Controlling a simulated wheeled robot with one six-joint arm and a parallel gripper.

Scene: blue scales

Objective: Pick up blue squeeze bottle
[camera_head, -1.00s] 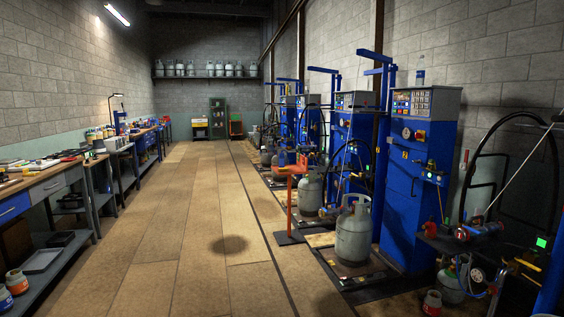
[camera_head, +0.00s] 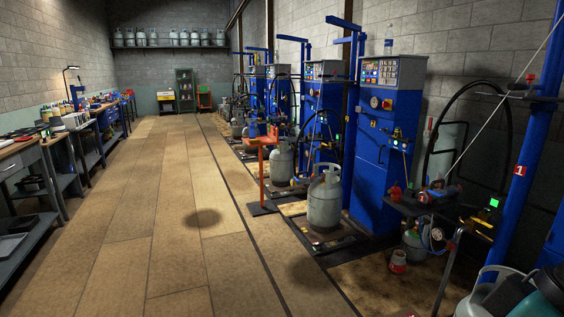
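A small bluish bottle (camera_head: 389,46) stands upright on top of the nearest tall blue scale cabinet (camera_head: 387,140), right of centre. It is too small to tell surely whether it is the blue squeeze bottle. Another small blue object (camera_head: 253,129) is at the top of the orange stand (camera_head: 264,165); its kind cannot be told. My gripper is not in view.
A row of blue cabinets and grey gas cylinders (camera_head: 324,203) lines the right side. A workbench (camera_head: 25,157) with tools and containers runs along the left. The floor (camera_head: 165,215) between them is clear. A blue post (camera_head: 520,160) stands at near right.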

